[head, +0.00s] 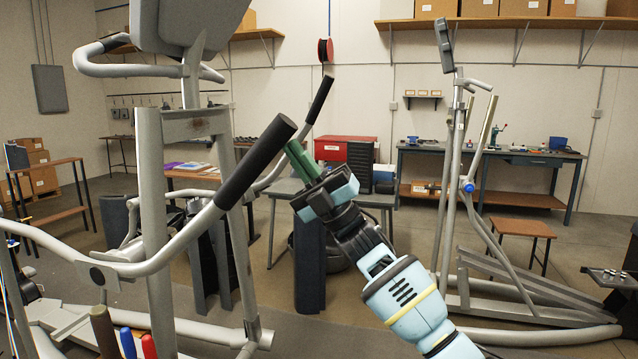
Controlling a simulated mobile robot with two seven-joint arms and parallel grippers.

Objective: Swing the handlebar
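The grey elliptical machine (153,190) stands large at the left. Its near handlebar (190,236) curves up to a black grip (257,160) near the middle of the view. A second handlebar with a black grip (320,99) rises farther back. My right gripper (303,162) points up and left, just right of the near black grip. A gap shows between them in the picture; depth is unclear. A dark green piece stands out from the gripper's light blue head; I cannot tell whether it is fingers or something held. My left gripper is out of view.
Another elliptical machine (462,190) stands at the right. A dark workbench (500,156) lines the back wall, with a wooden stool (520,228) before it. A red tool chest (345,149) is behind my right gripper. Tool handles (128,343) show at the bottom left.

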